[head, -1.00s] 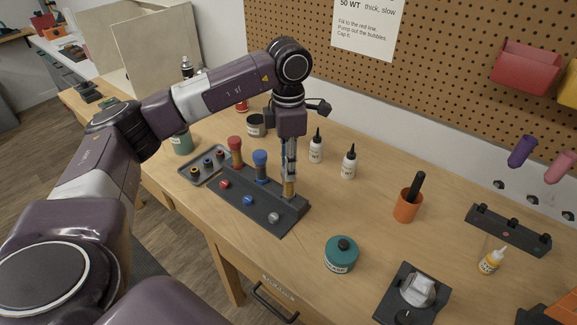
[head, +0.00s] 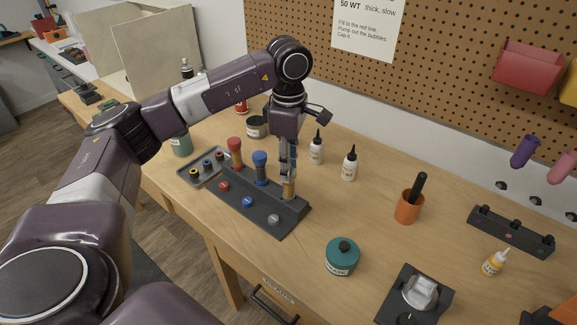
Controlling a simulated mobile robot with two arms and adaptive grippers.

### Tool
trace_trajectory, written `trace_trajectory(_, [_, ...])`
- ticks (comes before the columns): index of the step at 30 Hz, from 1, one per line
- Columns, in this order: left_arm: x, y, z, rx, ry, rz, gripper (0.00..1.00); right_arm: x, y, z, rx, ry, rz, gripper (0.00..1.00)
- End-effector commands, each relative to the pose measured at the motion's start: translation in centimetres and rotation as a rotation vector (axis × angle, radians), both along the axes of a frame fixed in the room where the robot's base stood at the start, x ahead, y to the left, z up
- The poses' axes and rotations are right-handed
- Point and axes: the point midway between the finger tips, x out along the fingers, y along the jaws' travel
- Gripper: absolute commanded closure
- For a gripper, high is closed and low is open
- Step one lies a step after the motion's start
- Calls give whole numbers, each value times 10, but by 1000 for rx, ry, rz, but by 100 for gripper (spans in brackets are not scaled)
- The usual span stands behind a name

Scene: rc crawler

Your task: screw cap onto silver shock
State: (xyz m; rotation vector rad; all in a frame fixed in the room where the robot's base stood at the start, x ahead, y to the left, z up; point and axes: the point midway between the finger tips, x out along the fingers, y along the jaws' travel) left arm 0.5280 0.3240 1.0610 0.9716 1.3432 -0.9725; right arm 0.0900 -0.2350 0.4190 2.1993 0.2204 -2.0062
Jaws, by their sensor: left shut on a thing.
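The dark shock stand (head: 262,222) sits near the front edge of the bench. It holds a red-topped shock (head: 235,152) and a blue-topped shock (head: 260,166) upright. The silver shock (head: 289,190) stands in the right-hand place, with its gold-coloured lower part showing. My left gripper (head: 288,176) points straight down over it, shut at its top end. The fingers hide the cap and the upper part of the shock, so I cannot see how the cap sits. My right gripper is not in view.
A grey tray (head: 188,179) with small parts lies left of the stand. Two white bottles (head: 349,166) stand behind to the right. A teal jar (head: 341,258), an orange cup (head: 408,210) and a dark fixture (head: 440,307) stand farther right. Bench between them is clear.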

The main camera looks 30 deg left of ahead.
Motion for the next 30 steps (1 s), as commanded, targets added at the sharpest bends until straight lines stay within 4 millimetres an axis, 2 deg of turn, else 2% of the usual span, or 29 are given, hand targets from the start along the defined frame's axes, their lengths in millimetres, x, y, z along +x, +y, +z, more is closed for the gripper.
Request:
trace_trajectory(7, [0,0,-1,0,0,-33,100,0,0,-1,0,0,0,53])
trace_trajectory(17, [0,0,-1,0,0,-344,100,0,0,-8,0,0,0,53])
trace_trajectory(29, [0,0,-1,0,0,-393,100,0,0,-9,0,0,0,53])
trace_trajectory(30, [0,0,-1,0,0,-413,73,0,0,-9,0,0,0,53])
